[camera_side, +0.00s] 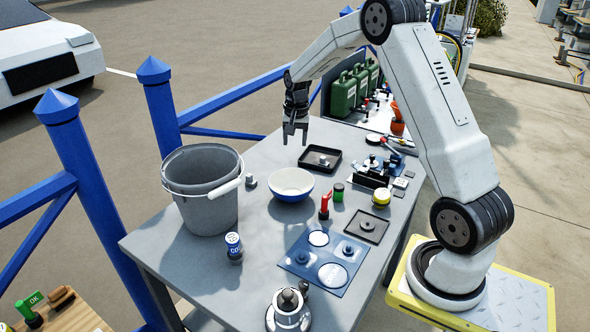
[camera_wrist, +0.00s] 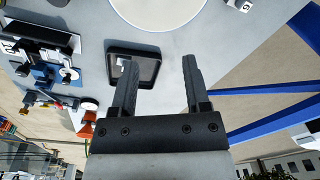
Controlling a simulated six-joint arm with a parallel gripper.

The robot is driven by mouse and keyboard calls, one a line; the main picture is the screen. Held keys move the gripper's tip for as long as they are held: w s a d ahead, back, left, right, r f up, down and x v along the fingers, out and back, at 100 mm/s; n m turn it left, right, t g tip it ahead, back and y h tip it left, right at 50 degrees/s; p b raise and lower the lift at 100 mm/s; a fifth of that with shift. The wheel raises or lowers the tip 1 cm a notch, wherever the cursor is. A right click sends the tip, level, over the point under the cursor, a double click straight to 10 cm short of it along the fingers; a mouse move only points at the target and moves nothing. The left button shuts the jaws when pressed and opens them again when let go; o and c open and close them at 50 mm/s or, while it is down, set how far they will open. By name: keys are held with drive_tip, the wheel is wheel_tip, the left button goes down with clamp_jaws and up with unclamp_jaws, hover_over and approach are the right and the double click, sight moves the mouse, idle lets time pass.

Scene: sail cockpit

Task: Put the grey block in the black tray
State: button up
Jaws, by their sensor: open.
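The black tray (camera_side: 306,164) lies on the table, and it also shows in the wrist view (camera_wrist: 147,54), partly behind the left finger. A small grey block (camera_side: 323,161) sits inside it; its light top (camera_wrist: 121,62) shows beside that finger in the wrist view, the rest hidden. My gripper (camera_side: 296,141) points down above the table, at the left of the tray in the side view. Its fingers (camera_wrist: 160,75) are apart with nothing between them.
A grey bucket (camera_side: 205,204) and a blue-white bowl (camera_side: 291,186) stand nearby. A second dark square tray (camera_side: 352,236), a blue panel (camera_side: 300,268) and several small items cover the right and front. A blue railing (camera_side: 215,101) runs behind.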

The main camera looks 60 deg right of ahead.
drive_tip(key=s+a+r+n+t, duration=0.1)
drive_tip(key=s+a+n, duration=0.25)
drive_tip(key=a, duration=0.45)
drive_tip(key=s+a+n, duration=0.3)
drive_tip(key=s+a, duration=0.1)
drive_tip(key=a, duration=0.4)
drive_tip(key=s+a+f+n, duration=0.1)
drive_tip(key=s+a+n, duration=0.4)
drive_tip(key=s+a, duration=0.4)
drive_tip(key=shift+s+t, duration=0.4)
drive_tip(key=shift+s, duration=0.25)
